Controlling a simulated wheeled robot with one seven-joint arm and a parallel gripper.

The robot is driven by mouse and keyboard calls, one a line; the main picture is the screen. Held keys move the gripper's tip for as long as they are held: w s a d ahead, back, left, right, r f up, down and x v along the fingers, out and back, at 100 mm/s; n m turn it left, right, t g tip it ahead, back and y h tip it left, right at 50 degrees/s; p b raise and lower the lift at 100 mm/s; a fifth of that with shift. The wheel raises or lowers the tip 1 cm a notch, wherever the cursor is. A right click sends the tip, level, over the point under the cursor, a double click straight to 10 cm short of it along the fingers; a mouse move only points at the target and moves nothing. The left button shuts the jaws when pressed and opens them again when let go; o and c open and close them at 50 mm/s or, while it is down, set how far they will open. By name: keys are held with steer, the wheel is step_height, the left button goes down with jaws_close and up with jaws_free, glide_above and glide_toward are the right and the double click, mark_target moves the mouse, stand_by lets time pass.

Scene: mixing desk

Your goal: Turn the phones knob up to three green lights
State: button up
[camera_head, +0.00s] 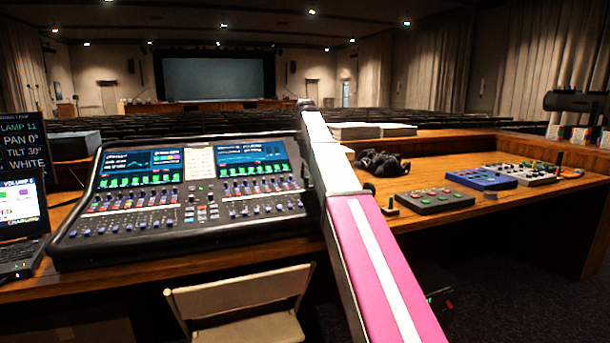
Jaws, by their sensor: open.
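The large black mixing desk (75,228) stands on the wooden desk at left centre, with lit screens, faders and rows of small buttons. Green lit blocks (252,187) show below its screens. I cannot pick out the phones knob or its lights at this size. To the right are a grey box with red and green buttons (434,200), a blue box (482,179) and a grey box with several small knobs (524,174). My pink and white arm crosses the picture just right of the mixing desk and covers part of the desktop. I cannot see my gripper.
A laptop (20,225) stands at the left edge. A folding chair (243,300) stands in front of the desk. Black headphones or cables (381,163) and stacked papers (372,131) lie behind the button box. Bare wood (440,170) shows between them and the blue box.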

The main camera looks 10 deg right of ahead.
mark_target(307, 180)
steer(key=f, duration=1)
steer(key=shift+w+d+f, duration=0.1)
steer(key=shift+w+f, duration=0.15)
jaws_close()
